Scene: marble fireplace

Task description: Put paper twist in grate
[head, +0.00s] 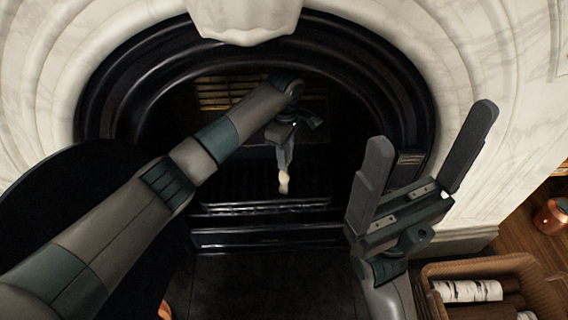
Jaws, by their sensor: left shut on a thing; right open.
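A small pale paper twist (284,183) hangs below the fingertips of my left gripper (284,166), inside the fireplace opening. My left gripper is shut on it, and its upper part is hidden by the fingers. The dark grate (265,208) lies in the opening, with a shiny front bar below the twist in the picture. I cannot tell whether the twist touches the grate. My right gripper (430,145) is open and empty, fingers pointing up, in front of the right side of the fireplace.
A white marble surround (490,40) and a black arch (395,75) frame the opening. A wicker basket (490,268) with logs (468,291) stands at the lower right, near my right arm. A copper pot (552,216) is at the right edge. The dark hearth (275,285) is clear in front.

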